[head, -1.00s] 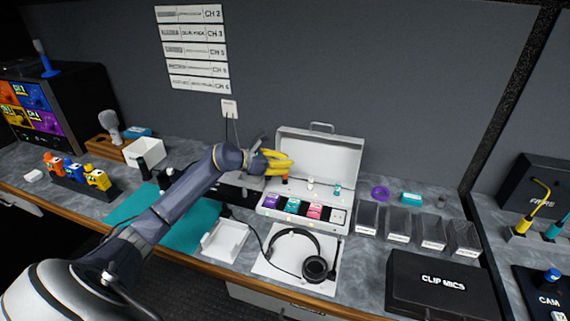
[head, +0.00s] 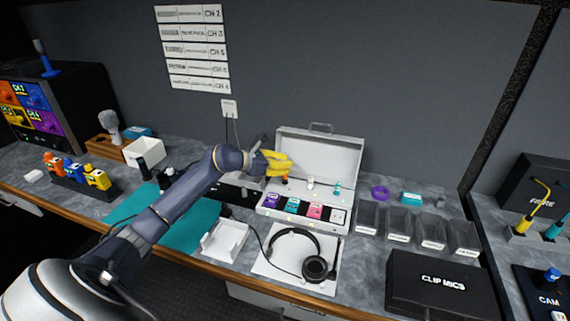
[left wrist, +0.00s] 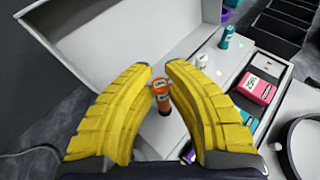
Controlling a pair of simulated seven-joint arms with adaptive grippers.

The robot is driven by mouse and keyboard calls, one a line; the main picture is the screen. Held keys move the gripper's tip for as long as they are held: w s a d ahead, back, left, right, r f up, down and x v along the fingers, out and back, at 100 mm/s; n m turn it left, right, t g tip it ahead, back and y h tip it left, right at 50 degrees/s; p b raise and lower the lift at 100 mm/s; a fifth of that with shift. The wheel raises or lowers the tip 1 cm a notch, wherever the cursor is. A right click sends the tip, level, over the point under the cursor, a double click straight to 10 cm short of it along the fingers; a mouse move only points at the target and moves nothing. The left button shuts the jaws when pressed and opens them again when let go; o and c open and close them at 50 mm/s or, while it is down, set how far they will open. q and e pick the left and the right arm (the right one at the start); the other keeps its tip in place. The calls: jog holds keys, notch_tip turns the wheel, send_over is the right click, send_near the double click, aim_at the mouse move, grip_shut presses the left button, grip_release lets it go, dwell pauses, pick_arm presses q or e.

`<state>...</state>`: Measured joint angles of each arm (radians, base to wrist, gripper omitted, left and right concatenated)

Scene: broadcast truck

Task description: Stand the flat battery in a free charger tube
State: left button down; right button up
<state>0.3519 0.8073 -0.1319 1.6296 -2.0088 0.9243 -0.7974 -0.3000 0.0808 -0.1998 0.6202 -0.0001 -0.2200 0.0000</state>
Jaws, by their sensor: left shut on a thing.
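My left gripper (head: 288,166) has yellow ribbed fingers and reaches over the left part of an open white case (head: 350,158). In the left wrist view its fingertips (left wrist: 161,72) are closed about the top of an orange cylindrical battery (left wrist: 162,100) with a pale, hard-to-read label. The orange battery also shows just under the fingers in the head view (head: 285,180). It looks upright; whether its foot sits in a tube is not clear. A white cylinder (head: 310,183) and a teal cylinder (head: 337,188) stand in the case to its right. My right gripper is not in view.
Coloured packs (head: 292,206) line the case's front. Headphones (head: 314,266) and a white tray (head: 224,240) lie before it. Clear bins (head: 398,223) and a black CLIP MICS box (head: 440,284) are to the right. The upright lid stands behind the gripper.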

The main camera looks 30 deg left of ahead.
pick_arm(q)
jog(key=shift+f, duration=1)
jog(key=c, duration=1.3)
grip_release()
jog(key=shift+c, duration=0.2)
jog(key=v, duration=1.2)
jog(key=shift+r, duration=0.1)
